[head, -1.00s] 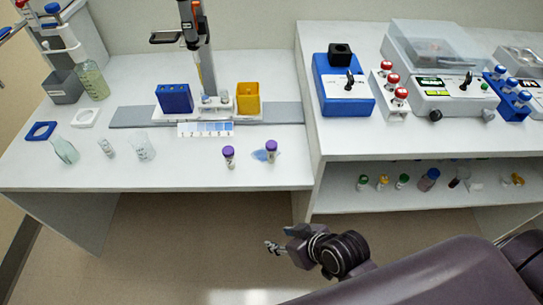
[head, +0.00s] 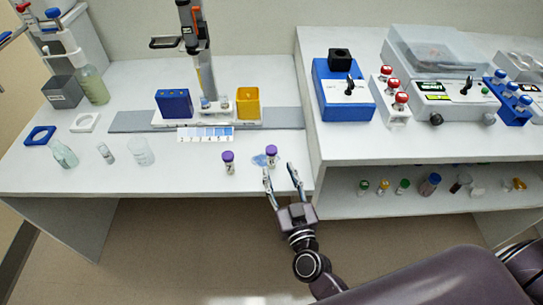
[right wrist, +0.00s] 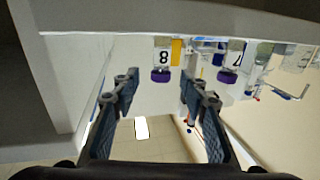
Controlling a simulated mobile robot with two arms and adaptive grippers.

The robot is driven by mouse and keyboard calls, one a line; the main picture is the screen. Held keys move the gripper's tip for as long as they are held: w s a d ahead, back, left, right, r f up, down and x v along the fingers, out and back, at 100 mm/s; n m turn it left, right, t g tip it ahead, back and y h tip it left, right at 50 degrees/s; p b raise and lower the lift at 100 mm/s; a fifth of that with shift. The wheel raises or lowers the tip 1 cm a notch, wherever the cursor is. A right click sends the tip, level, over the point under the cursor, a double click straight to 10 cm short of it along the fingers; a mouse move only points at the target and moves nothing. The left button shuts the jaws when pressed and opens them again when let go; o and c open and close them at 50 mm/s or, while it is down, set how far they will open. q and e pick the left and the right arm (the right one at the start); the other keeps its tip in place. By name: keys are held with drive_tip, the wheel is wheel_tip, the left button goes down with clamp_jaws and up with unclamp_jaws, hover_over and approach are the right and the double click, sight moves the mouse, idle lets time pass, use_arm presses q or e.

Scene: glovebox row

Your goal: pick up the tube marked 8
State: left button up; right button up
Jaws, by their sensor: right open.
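The tube marked 8 (right wrist: 162,59) has a purple cap and shows upside down in the right wrist view, between my open fingers and beyond their tips. In the head view, the right-hand purple-capped tube (head: 271,155) stands upright near the table's front edge, just past my fingertips. My right gripper (head: 279,171) is open and empty at that edge; its fingers also show in the right wrist view (right wrist: 159,84). A second purple-capped tube (head: 228,162), apparently marked 7 in the right wrist view (right wrist: 233,63), stands to the left. My left gripper is out of view.
A raised bench (head: 350,147) with a lower shelf (head: 345,205) is close on the right.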

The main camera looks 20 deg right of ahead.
sight(273, 158)
drive_tip(key=w, duration=0.7)
drive_tip(key=shift+w, duration=0.3)
drive_tip(key=c, duration=1)
